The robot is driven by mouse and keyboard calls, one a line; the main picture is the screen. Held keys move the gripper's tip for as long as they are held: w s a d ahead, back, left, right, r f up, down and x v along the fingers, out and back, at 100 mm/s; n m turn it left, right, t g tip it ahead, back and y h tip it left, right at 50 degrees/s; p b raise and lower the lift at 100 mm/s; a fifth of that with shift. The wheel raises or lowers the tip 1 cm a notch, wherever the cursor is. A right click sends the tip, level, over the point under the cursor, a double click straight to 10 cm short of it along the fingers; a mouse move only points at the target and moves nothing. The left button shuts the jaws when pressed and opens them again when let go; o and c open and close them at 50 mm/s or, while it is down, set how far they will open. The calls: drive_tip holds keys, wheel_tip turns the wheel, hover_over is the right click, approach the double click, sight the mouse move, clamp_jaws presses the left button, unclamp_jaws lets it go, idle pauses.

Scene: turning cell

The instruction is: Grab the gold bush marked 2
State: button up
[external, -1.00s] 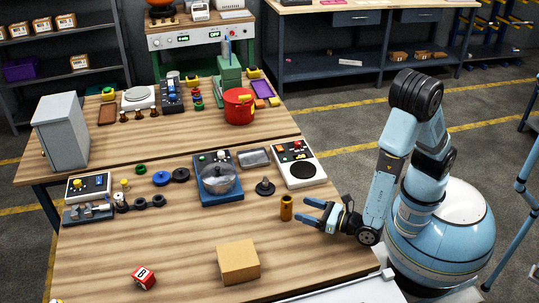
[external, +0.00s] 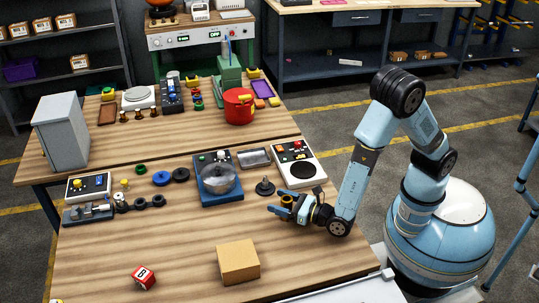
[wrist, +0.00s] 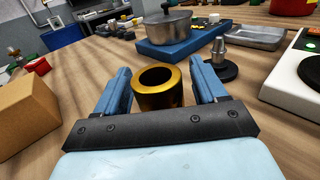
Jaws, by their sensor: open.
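The gold bush (wrist: 158,88) is an upright hollow cylinder on the wooden table. In the wrist view it stands between the two blue fingers of my gripper (wrist: 162,88), with a small space visible on each side. No number shows on its visible side. In the external view the bush (external: 286,201) is partly covered by the fingers of my gripper (external: 284,207). My gripper is open around the bush, low over the table.
A cardboard box (external: 238,262) stands at the front. A dark stand with a metal cone (external: 265,187) is just behind the bush. A red-and-white cube (external: 143,277) lies front left.

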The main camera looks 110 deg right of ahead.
drive_tip(key=shift+c, duration=0.4)
drive_tip(key=c, duration=1.1)
